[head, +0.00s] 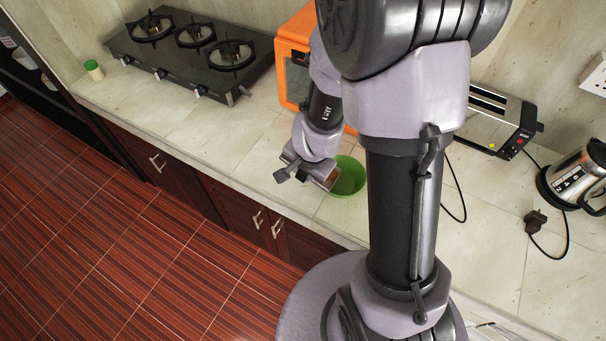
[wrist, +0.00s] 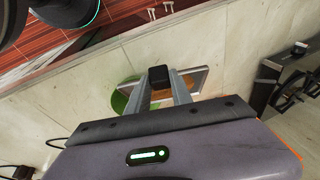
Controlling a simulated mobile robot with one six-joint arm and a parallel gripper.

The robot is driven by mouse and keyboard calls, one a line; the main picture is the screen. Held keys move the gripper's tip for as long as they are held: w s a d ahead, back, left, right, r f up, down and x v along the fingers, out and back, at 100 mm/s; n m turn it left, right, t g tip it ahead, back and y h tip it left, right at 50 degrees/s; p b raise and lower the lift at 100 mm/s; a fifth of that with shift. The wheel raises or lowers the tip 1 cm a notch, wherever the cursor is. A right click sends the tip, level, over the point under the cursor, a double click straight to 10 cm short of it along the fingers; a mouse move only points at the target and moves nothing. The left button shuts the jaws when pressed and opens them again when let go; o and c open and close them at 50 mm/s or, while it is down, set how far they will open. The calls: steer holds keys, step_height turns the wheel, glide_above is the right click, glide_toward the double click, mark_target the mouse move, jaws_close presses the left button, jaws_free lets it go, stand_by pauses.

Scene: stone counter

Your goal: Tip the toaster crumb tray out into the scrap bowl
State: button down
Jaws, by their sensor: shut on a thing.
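My gripper (head: 292,170) is shut on the crumb tray (head: 328,180), a shallow metal tray with a brownish inside. The green scrap bowl (head: 350,180) stands on the counter. The tray overlaps the bowl's left side in the head view and hides part of the bowl (wrist: 120,100) in the wrist view. I cannot tell the tray's exact height or tilt. The toaster (head: 488,118) stands farther back to the right, partly hidden by my arm.
An orange appliance (head: 292,62) stands behind my gripper. A black gas hob (head: 190,55) is at the back left. A kettle (head: 578,178) and a black plug (head: 536,222) with cords lie at the right. Counter left of the bowl is clear.

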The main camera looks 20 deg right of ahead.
steer(key=shift+d+r+y+b, duration=0.2)
steer(key=shift+d+y+b, duration=0.15)
steer(key=shift+b, duration=0.65)
steer(key=shift+w+d+r+y+b, duration=0.1)
steer(key=shift+d+r+y+b, duration=0.45)
steer(key=shift+b, duration=0.9)
steer(key=shift+w+d+r+y, duration=0.1)
steer(key=shift+d+r+y, duration=0.3)
steer(key=shift+d+r, duration=0.3)
steer(key=w+d+r+m+g+y+p, duration=0.1)
steer(key=d+r+y+p, duration=0.2)
steer(key=d+y+p, duration=0.4)
steer(key=shift+w+d+r+m+p, duration=0.3)
steer(key=shift+d+r, duration=0.1)
steer(key=shift+d, duration=1.1)
